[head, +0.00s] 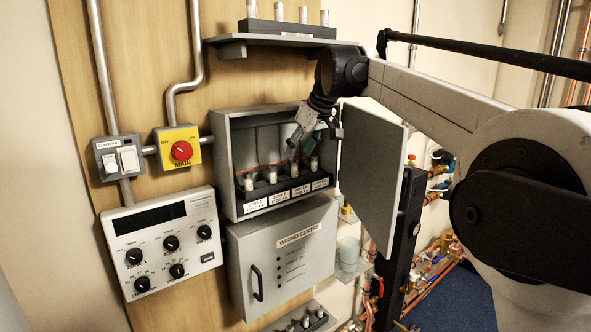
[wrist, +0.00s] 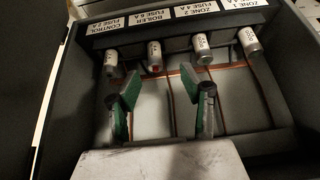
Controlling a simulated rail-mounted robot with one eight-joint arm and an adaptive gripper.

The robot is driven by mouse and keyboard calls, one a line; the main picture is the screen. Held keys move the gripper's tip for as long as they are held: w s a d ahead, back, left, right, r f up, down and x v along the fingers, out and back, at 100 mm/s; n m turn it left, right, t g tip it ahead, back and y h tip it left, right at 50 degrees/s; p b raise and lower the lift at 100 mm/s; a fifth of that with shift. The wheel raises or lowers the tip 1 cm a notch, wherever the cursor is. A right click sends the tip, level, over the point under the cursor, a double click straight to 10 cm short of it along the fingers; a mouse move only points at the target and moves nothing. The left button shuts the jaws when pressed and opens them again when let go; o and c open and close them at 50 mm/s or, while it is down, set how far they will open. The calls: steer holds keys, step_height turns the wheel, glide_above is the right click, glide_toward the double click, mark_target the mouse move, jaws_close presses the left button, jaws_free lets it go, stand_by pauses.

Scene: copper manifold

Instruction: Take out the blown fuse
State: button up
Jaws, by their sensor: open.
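The open grey fuse box (head: 228,165) holds a row of white fuses in a dark holder with labels. In the wrist view, the row appears upside down: control fuse (wrist: 111,63), boiler fuse (wrist: 154,54), zone 2 fuse (wrist: 202,46) and zone 1 fuse (wrist: 249,40). A small reddish mark shows at the boiler fuse's near end; I cannot tell for certain which fuse is blown. My gripper (head: 301,143) is inside the box opening, above the right part of the row. In the wrist view my gripper (wrist: 160,85) is open and empty, its green-padded fingers either side of the boiler fuse's line.
The box door (head: 372,175) stands open on the right, close to my arm. A shelf (head: 270,40) with a rack of spare-looking fuses is above. The red MAIN switch (head: 181,150) is at left; the shut wiring centre (head: 282,258) is below. Copper pipes run at right.

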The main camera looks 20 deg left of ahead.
mark_target(296, 162)
steer(key=p+x, duration=0.1)
steer(key=x, duration=0.2)
steer(key=w+p+x, duration=0.1)
steer(key=x, duration=0.2)
steer(key=shift+d, duration=0.15)
steer(key=shift+f, duration=0.45)
jaws_close()
